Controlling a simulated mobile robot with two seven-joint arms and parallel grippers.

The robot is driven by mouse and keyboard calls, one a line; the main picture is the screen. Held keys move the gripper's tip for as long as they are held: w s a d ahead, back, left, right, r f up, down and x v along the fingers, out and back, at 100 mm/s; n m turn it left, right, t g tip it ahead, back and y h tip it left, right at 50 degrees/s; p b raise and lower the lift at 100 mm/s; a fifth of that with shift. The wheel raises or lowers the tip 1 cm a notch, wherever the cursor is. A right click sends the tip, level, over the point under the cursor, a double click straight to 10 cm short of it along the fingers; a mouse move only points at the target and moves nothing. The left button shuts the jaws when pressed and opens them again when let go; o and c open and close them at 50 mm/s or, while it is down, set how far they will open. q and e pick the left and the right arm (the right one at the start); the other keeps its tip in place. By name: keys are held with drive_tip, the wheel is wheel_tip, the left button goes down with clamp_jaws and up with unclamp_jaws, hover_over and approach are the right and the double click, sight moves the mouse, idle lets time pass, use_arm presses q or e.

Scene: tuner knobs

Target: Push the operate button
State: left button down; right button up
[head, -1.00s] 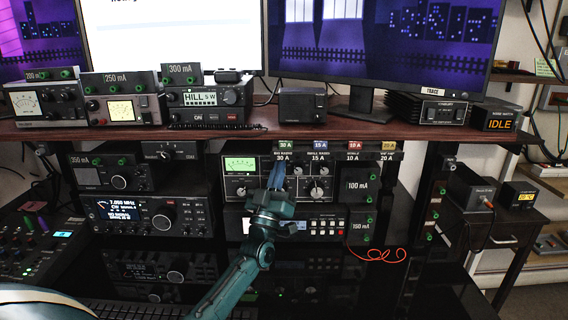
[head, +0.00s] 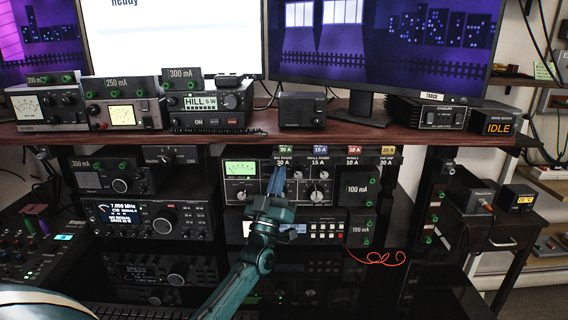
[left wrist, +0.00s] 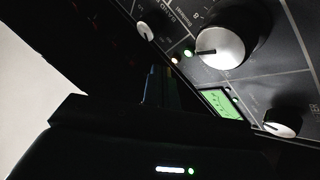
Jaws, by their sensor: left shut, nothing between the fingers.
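A black unit with a pale panel edge, a green-lit meter and several silver knobs (head: 238,184) stands under the shelf in the head view. My left gripper (head: 276,178) is in front of its middle, fingers pointing up and shut with nothing between them. It hides part of the panel. In the left wrist view the panel shows tilted, with a large silver knob (left wrist: 222,48), smaller knobs, a lit green meter (left wrist: 222,103) and small orange and green lights. The dark fingers (left wrist: 160,88) are hard to make out there. I cannot pick out the operate button or tell contact. My right gripper is not in view.
A wooden shelf (head: 350,132) with radios and boxes runs above the unit. A radio with a lit display (head: 150,216) is to the left. Boxes marked 100 mA (head: 357,189) and 150 mA (head: 361,229) are to the right, with a red coiled cable (head: 378,258) below.

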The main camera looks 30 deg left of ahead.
use_arm(q)
drive_tip(key=s+d+p, duration=0.2)
drive_tip(key=s, duration=0.1)
drive_tip(key=s+d+p, duration=0.1)
drive_tip(key=s+p, duration=0.1)
idle(0.6)
drive_tip(key=shift+s+d+f, duration=0.1)
